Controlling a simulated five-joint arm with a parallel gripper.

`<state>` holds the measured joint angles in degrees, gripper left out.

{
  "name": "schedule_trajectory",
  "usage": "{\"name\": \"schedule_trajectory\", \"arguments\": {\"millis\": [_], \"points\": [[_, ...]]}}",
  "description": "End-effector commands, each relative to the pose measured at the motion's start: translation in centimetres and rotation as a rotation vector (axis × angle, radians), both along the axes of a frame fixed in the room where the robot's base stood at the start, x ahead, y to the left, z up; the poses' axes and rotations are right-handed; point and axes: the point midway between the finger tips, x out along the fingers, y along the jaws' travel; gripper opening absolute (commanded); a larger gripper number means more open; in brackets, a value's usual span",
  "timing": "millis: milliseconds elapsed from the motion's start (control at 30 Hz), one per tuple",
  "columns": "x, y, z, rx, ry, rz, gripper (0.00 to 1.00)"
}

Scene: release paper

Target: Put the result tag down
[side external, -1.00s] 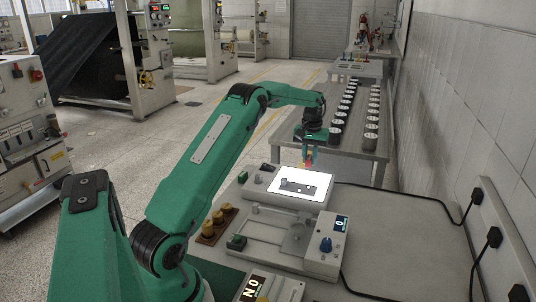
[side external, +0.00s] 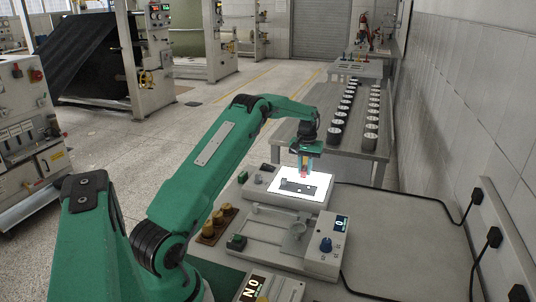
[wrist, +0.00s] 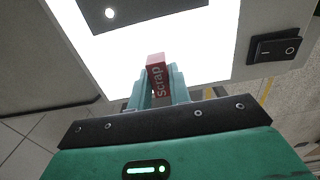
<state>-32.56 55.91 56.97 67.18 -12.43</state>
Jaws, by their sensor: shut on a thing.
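My gripper (side external: 304,176) is shut on a small red tag (wrist: 158,81) with the word "Scrap" on it. In the wrist view the tag stands between the two teal fingers (wrist: 157,88). In the side view the red of the tag shows only as a small patch between the fingers. The gripper points down over the bright white light panel (side external: 317,192), at its far half. A dark plate with a small bright hole (wrist: 150,12) lies on the panel. I cannot tell whether the tag touches the panel.
A black rocker switch (wrist: 277,49) sits beside the panel. In front are a grey fixture with a blue knob (side external: 326,244) and brass weights (side external: 217,217) on a brown stand. Rows of dark, light-topped cylinders (side external: 371,128) stand on the table behind. Cables run along the right wall.

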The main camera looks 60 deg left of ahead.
Motion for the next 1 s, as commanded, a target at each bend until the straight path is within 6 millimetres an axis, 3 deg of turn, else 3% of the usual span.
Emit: {"name": "schedule_trajectory", "arguments": {"millis": [367, 400, 500, 1000], "points": [[0.02, 0.01, -0.29, 0.001, -0.001, 0.000, 0.00], [0.03, 0.01, -0.27, 0.001, -0.001, 0.000, 0.25], [0.02, 0.01, -0.26, 0.001, -0.001, 0.000, 0.41], [0.06, 0.03, 0.62, 0.001, -0.003, 0.000, 0.41]]}}
